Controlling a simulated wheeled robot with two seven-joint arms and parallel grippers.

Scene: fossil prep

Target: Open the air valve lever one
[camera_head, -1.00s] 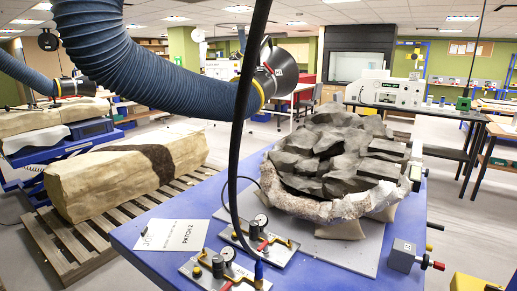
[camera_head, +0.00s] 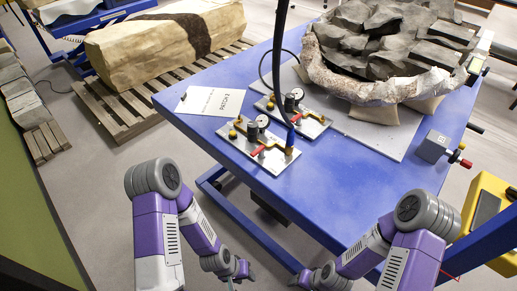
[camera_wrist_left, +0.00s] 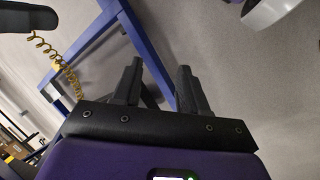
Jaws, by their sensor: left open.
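Two metal valve plates lie on the blue table in the head view, each with brass fittings, a round gauge and a red lever. The nearer plate (camera_head: 284,170) carries a red lever (camera_head: 258,151). The farther plate (camera_head: 316,127) has its red lever (camera_head: 280,112) partly hidden behind fittings. I cannot read which lever is number one. My left gripper (camera_head: 241,270) is below the table's front edge, well apart from both plates. In the left wrist view the left gripper (camera_wrist_left: 158,85) is open and empty. My right gripper (camera_head: 302,279) is small, low and apart from the plates; its jaws are unclear.
A white card (camera_head: 210,102) lies left of the plates on the table (camera_head: 345,200). A jacketed fossil block (camera_head: 360,88) stands behind. A grey vise-like block (camera_head: 433,147) sits at the right edge. The table's front area is clear.

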